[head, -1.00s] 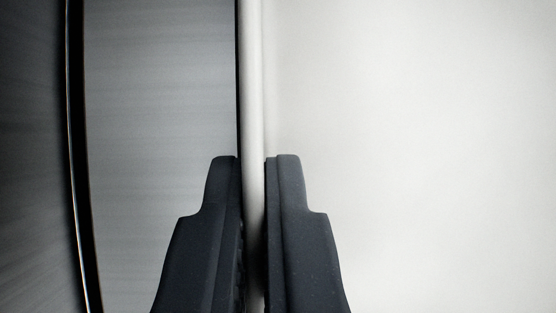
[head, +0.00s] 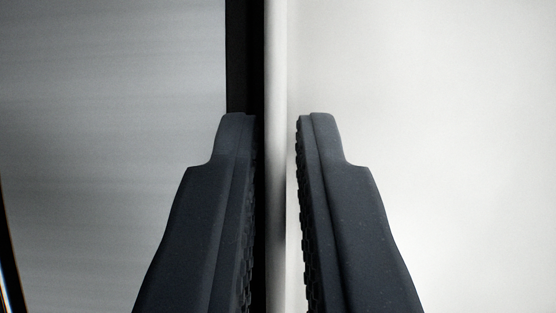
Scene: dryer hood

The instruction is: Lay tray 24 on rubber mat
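A pale white tray (head: 430,150) fills the right half of the head view, with its raised rim (head: 276,60) running top to bottom near the middle. No number shows on it. My gripper (head: 278,118) is open, with one dark finger on each side of the rim. A gap shows between the rim and each finger. The rubber mat cannot be made out.
A brushed grey metal surface (head: 110,120) fills the left side. A dark strip (head: 243,60) lies between it and the rim. A curved dark edge (head: 8,255) shows at the lower left.

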